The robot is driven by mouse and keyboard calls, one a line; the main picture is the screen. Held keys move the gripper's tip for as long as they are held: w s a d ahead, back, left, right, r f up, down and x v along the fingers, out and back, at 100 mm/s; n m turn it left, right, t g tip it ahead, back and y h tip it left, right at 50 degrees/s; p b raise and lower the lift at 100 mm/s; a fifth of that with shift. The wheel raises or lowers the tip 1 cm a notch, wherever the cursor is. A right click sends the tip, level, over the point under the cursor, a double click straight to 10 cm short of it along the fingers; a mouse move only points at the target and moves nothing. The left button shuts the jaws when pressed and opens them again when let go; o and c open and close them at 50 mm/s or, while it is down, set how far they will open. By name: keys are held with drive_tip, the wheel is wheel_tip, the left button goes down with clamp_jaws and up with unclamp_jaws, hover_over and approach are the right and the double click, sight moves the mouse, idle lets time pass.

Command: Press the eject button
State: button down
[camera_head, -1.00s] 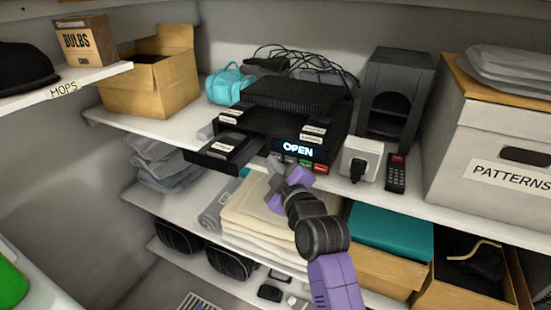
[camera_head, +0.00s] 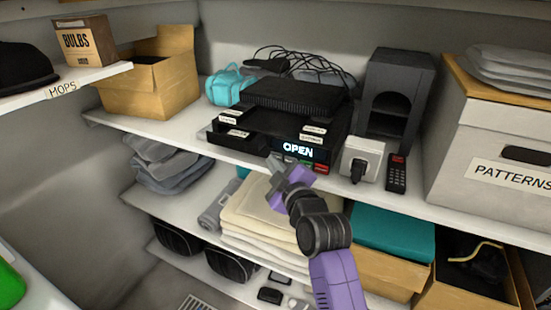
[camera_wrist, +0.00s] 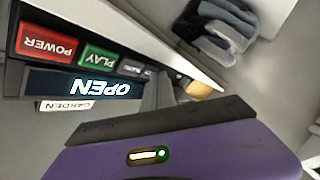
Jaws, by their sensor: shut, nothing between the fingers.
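The black player (camera_head: 262,122) stands on the middle shelf, its display (camera_head: 298,150) reading "OPEN". Its tape tray (camera_head: 226,138) sticks out slightly at the left. In the wrist view, the red POWER button (camera_wrist: 48,44), green PLAY button (camera_wrist: 97,57) and dark small buttons (camera_wrist: 131,70) sit in a row by the display. The dark buttons' lettering is too small to read surely, so I cannot tell which is eject. My gripper (camera_head: 275,166) is shut and empty, its tips at the dark-button end of the row. In the wrist view I cannot tell whether they touch a button.
Folded cream cloths (camera_head: 250,215) lie on the shelf beneath my gripper.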

drive_tip(key=shift+s, duration=0.1)
drive_tip(key=shift+s+a+p, duration=0.2)
drive_tip(key=shift+s+p, duration=0.2)
drive_tip(key=shift+s, duration=0.25)
drive_tip(key=shift+s, duration=0.1)
drive_tip(key=shift+s+a+p, duration=0.3)
drive_tip(key=shift+s+p, duration=0.15)
drive_tip(key=shift+s, duration=0.3)
drive_tip(key=shift+s+a+p, duration=0.25)
drive_tip(key=shift+s+p, duration=0.25)
drive_tip(key=shift+s, duration=0.25)
drive_tip(key=shift+s+a+p, duration=0.3)
drive_tip(key=shift+s+p, duration=0.15)
drive_tip(key=shift+s, duration=0.3)
